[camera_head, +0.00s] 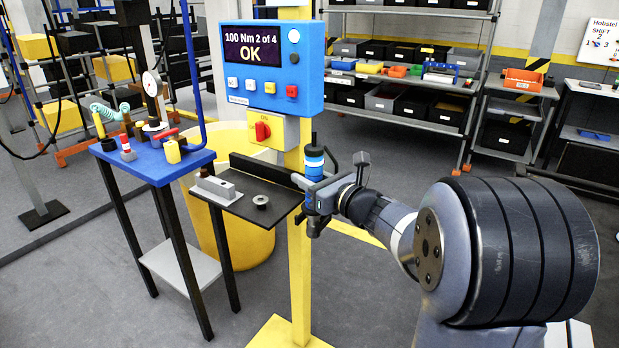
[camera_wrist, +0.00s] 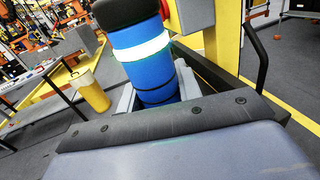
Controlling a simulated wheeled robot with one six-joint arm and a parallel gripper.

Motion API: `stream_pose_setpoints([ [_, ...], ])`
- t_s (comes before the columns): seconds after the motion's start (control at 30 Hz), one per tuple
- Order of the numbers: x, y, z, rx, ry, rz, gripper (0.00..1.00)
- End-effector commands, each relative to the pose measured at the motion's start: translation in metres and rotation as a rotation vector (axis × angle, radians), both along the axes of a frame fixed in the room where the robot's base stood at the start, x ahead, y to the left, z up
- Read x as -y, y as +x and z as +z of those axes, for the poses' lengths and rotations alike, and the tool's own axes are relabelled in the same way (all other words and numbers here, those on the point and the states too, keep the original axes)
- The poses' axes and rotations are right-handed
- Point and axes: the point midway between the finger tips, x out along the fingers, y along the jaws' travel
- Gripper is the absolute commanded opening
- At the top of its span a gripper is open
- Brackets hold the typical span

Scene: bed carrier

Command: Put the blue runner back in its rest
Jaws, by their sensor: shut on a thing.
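The blue runner (camera_head: 314,164) is an upright cylinder with a black top and a pale band. My gripper (camera_head: 322,188) is shut on it, just right of the yellow post. In the wrist view the runner (camera_wrist: 143,55) stands between the jaws, slightly tilted in the picture; its lower end is hidden behind my gripper. A dark shelf (camera_head: 236,208) on the yellow post bears a small round dark ring (camera_head: 260,201) and a grey block (camera_head: 215,190). The runner is right of this shelf and apart from the ring. I cannot tell for sure which part is the rest.
A blue control box (camera_head: 270,105) reading "100 Nm 2 of 4 OK" sits on the yellow post (camera_head: 299,265) above the shelf. A blue-topped table (camera_head: 150,168) with small tools and a yellow bin (camera_head: 245,248) are at left.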

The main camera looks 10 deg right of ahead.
Motion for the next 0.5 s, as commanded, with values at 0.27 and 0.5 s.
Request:
stream_pose_setpoints([
  [0.27, 0.000, 0.000, -0.005, 0.005, 0.001, 0.000, 0.00],
  [0.5, 0.000, 0.000, -0.010, 0.005, 0.001, 0.000, 0.00],
])
